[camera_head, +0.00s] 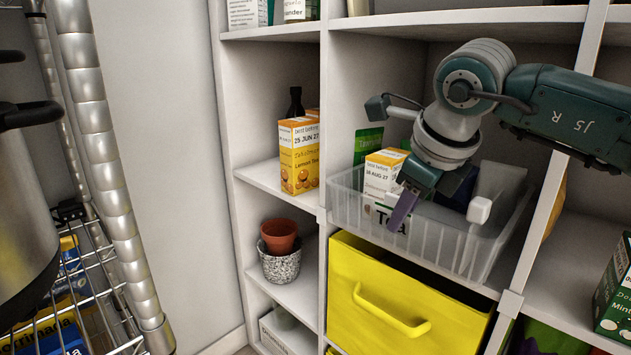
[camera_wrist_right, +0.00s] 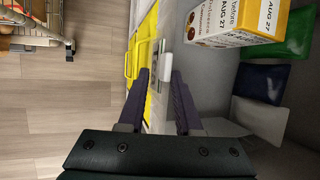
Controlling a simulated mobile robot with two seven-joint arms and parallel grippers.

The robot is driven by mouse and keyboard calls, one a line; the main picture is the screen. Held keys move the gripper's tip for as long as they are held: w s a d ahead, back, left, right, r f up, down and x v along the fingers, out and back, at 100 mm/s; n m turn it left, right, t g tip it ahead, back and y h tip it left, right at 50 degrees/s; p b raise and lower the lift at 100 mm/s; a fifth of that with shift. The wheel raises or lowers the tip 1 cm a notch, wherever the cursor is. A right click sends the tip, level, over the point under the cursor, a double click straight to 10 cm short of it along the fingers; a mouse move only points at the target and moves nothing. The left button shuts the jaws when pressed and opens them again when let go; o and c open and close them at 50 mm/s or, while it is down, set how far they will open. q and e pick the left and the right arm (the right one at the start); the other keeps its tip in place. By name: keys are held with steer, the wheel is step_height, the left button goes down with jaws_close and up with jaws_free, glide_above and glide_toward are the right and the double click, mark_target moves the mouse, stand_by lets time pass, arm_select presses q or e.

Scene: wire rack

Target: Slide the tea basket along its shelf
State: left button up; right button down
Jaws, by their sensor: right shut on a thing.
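The tea basket (camera_head: 465,247) is a translucent white bin with a "Tea" label on its front. It stands on the middle shelf of the white unit, above a yellow drawer. It holds a yellow and white box (camera_head: 383,172), which also shows in the right wrist view (camera_wrist_right: 238,22), a green packet (camera_head: 367,145) and other packs. My right gripper (camera_head: 404,207) reaches down over the basket's front and is shut on its front wall, near the label. In the right wrist view its two dark fingers (camera_wrist_right: 160,98) straddle the wall. My left gripper is out of view.
A shelf divider (camera_head: 323,120) stands close to the basket's left end, another upright (camera_head: 545,195) at its right. A wire rack (camera_head: 100,160) with a steel pot (camera_head: 22,215) stands at far left.

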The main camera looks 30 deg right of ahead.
steer(key=a, duration=0.1)
steer(key=s+a+p, duration=0.1)
steer(key=a, duration=0.1)
steer(key=shift+s+a+f, duration=0.1)
steer(key=shift+a+f, duration=0.05)
steer(key=shift+a, duration=0.05)
stand_by(0.5)
steer(key=shift+a, duration=0.1)
stand_by(0.3)
steer(key=a, duration=0.1)
steer(key=a+p, duration=0.1)
steer(key=a, duration=0.1)
steer(key=shift+s+a, duration=0.1)
steer(key=shift+s, duration=0.3)
stand_by(0.3)
steer(key=c, duration=0.8)
jaws_free()
steer(key=shift+c, duration=0.2)
steer(key=o, duration=0.6)
steer(key=shift+o, duration=0.2)
